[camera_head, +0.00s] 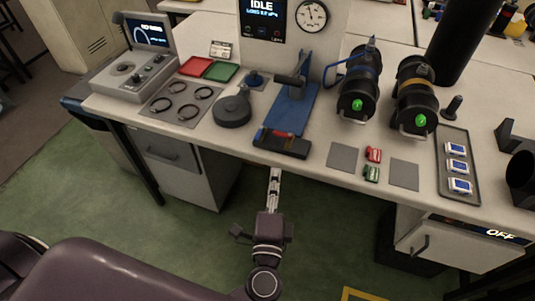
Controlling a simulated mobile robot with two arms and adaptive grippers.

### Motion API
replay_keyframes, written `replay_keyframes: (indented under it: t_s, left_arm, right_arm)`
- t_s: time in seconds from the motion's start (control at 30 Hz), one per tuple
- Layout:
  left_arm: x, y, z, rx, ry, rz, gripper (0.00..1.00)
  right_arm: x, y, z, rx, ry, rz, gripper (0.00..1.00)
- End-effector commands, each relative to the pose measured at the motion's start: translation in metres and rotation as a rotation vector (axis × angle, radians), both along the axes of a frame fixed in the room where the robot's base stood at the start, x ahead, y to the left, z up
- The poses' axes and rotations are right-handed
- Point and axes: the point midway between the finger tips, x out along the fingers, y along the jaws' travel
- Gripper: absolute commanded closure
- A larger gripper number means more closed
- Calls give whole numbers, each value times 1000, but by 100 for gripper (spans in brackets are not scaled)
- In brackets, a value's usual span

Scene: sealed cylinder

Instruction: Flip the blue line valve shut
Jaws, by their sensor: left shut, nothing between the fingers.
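A dark cylinder with a blue band (362,72) lies on the right half of the bench, its green-centred end facing me. A blue bent line (338,68) runs at its left side, and a small blue fitting (371,44) shows at its far end. I cannot make out which part is the valve lever or how it is set. My left gripper (275,174) is shut and empty. In the picture it is just below the bench's front edge, well apart from the cylinder. My right gripper is not in view.
A similar cylinder with an orange band (416,72) lies to the right. A blue stand (292,108) and a black tray (282,143) are on the bench (225,139) to the left. A tall black column (463,45) rises behind. Grey pads (342,157) lie in front.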

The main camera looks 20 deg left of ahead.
Motion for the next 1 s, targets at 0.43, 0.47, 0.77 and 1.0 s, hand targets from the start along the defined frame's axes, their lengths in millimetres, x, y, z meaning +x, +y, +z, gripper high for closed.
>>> replay_keyframes:
  t_s: [0.43, 0.47, 0.77, 1.0]
  left_arm:
    - [82, 17, 4, 1, -2, 1, 100]
    - [88, 19, 4, 0, -2, 1, 100]
    - [96, 54, 2, 1, 1, 0, 100]
    - [96, 61, 0, -1, 1, -1, 100]
  right_arm:
    - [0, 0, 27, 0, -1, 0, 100]
    - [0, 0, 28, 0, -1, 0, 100]
    - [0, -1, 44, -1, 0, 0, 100]
    - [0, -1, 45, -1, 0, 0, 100]
